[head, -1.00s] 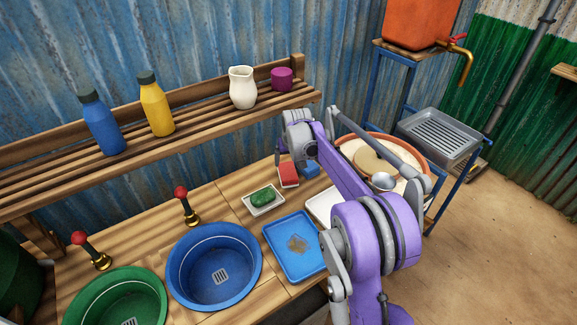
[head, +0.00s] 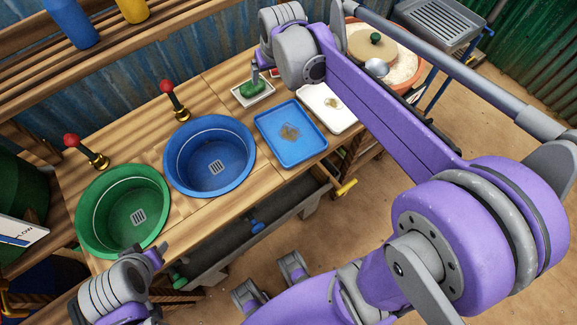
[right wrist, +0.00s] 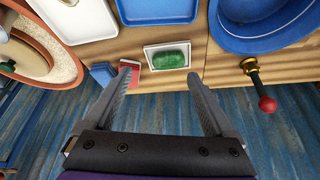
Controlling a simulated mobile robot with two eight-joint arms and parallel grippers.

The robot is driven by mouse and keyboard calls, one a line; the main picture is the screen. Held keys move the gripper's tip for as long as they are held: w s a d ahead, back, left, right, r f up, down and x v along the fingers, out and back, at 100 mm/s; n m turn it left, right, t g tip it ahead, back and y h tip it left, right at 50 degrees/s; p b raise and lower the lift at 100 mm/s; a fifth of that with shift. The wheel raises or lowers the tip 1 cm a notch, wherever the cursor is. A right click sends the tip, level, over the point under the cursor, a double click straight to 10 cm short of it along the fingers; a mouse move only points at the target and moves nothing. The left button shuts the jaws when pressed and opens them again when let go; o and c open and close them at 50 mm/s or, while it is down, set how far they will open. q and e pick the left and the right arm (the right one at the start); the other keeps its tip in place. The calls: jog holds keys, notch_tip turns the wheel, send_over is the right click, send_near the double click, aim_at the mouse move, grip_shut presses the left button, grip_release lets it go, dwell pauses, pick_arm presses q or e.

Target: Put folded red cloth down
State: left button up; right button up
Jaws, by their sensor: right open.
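The folded red cloth (right wrist: 130,75) lies at the back of the wooden counter, between a blue block and the soap dish in the right wrist view. Only a sliver of it (head: 275,72) shows in the head view, behind my right gripper. My right gripper (right wrist: 161,72) is open and empty. In its wrist view one finger overlaps the cloth's edge, and the green soap shows between the fingertips; I cannot tell whether the finger touches the cloth. In the head view the right gripper (head: 257,76) is over the soap dish area. My left gripper (head: 152,262) is at the lower left, its fingers unclear.
Green soap sits in a white dish (right wrist: 150,66). A blue block (right wrist: 103,73) is beside the cloth. A blue tray (head: 306,160), white tray (head: 345,125), blue basin (head: 248,165) and green basin (head: 90,230) stand nearby. Red-knobbed taps (head: 167,86) rise behind the basins.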

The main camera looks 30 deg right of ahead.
jog(key=s+a+f, duration=0.2)
jog(key=s+f, duration=0.1)
jog(key=s, duration=0.4)
jog(key=s+a+f+n, duration=0.1)
jog(key=s+a+f, duration=0.2)
jog(key=s, duration=0.4)
jog(key=s+a+f+n+y, duration=0.1)
jog(key=s+a+f, duration=0.2)
jog(key=s, duration=0.5)
jog(key=shift+a+f, duration=0.2)
jog(key=shift+a, duration=0.05)
jog(key=shift+w+r, duration=0.1)
pick_arm(q)
jog(key=r+p, duration=0.2)
jog(key=r, duration=0.1)
jog(key=shift+w, duration=0.4)
pick_arm(e)
jog(key=r, duration=0.2)
jog(key=shift+w+r+t, duration=0.3)
jog(key=shift+w+r, duration=0.05)
jog(key=shift+r, duration=0.05)
